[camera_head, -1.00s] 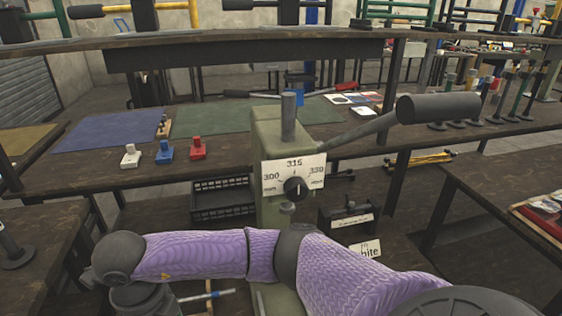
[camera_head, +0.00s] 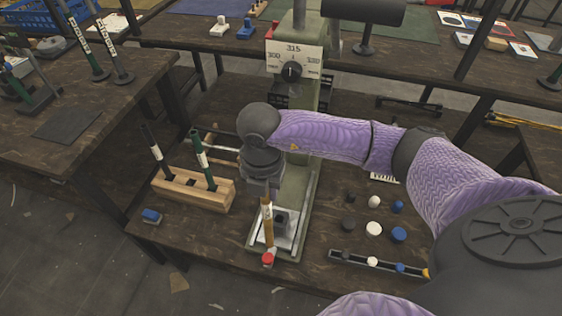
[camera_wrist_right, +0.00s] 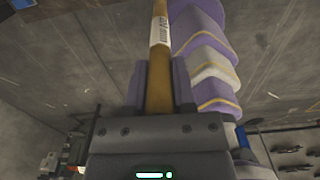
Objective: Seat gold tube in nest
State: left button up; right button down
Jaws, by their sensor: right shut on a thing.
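My right gripper (camera_head: 265,192) points down in front of the green press (camera_head: 322,150). It is shut on the gold tube (camera_head: 269,232), which hangs roughly upright with a white printed label. In the right wrist view the gold tube (camera_wrist_right: 159,85) stands between the two fingers. The press has a light base plate (camera_head: 293,238) with a dark block (camera_head: 284,221) on it, possibly the nest. The tube's lower end shows in front of this block, near the plate's front left. I cannot tell whether it touches the plate. My left gripper is out of view.
A wooden rack (camera_head: 190,190) holding dark and green tubes stands left of the press. A blue block (camera_head: 151,216) lies in front of it. A red knob (camera_head: 268,259) is at the plate's front edge. Several round caps and a dark strip (camera_head: 345,258) lie to the right.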

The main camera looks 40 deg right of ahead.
jog(key=w+d+b, duration=0.2)
jog(key=w+d, duration=0.4)
jog(key=d, duration=0.1)
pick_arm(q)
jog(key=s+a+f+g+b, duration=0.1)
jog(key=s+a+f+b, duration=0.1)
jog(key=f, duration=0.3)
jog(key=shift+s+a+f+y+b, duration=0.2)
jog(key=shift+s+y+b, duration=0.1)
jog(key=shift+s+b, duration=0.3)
pick_arm(e)
notch_tip(320, 180, down, 7)
jog(key=shift+f, duration=0.15)
jog(key=shift+c, duration=2.2)
grip_release()
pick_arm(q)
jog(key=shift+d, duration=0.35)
